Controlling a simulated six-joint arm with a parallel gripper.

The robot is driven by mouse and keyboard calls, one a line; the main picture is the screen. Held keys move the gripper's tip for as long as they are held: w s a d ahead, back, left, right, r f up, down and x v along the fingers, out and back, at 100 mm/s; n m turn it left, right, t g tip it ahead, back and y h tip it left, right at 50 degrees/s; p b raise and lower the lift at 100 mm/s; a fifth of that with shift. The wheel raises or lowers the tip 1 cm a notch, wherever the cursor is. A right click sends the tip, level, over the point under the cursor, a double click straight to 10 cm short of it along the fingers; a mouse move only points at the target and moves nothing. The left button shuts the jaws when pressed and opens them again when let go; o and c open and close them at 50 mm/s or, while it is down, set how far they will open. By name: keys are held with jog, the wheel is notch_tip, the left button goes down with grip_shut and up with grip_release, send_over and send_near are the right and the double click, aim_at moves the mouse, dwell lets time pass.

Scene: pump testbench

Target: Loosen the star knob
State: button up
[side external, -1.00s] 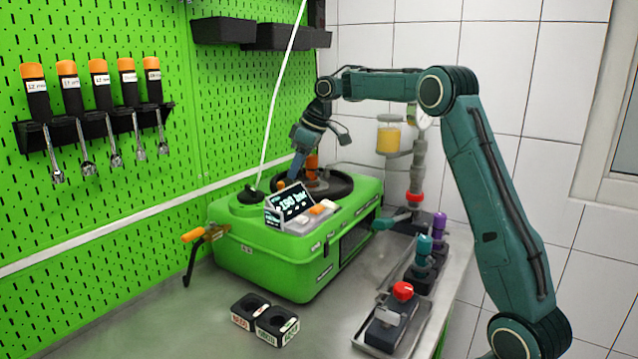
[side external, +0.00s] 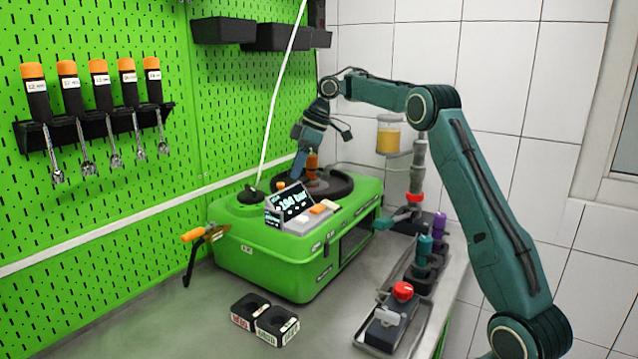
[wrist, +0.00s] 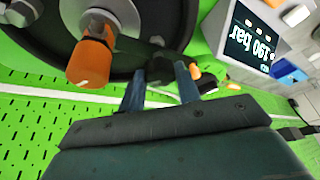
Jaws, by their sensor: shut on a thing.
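My gripper (side external: 298,172) points down at the round black lid on top of the green pump unit, beside an upright orange part. In the wrist view, the two blue fingers (wrist: 161,84) stand on either side of a small dark knob (wrist: 160,68) at the rim of the black disc. They are shut on this knob, which I take to be the star knob. Its star shape is mostly hidden by the fingers. The orange part (wrist: 91,62) sits on a silver hub to the left, apart from the fingers.
The green unit (side external: 275,262) carries a tilted display (side external: 290,203) showing a bar reading. A tray at right holds a red-knobbed device (side external: 402,291) and teal and purple-topped parts. Two black blocks (side external: 262,318) stand in front. Tools hang on the green pegboard (side external: 110,215).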

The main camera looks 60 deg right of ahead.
dwell(0.3)
jog(key=o, duration=1)
jog(key=shift+a+m+t+h, duration=0.1)
jog(key=shift+m+t+h, duration=0.3)
jog(key=shift+m, duration=0.8)
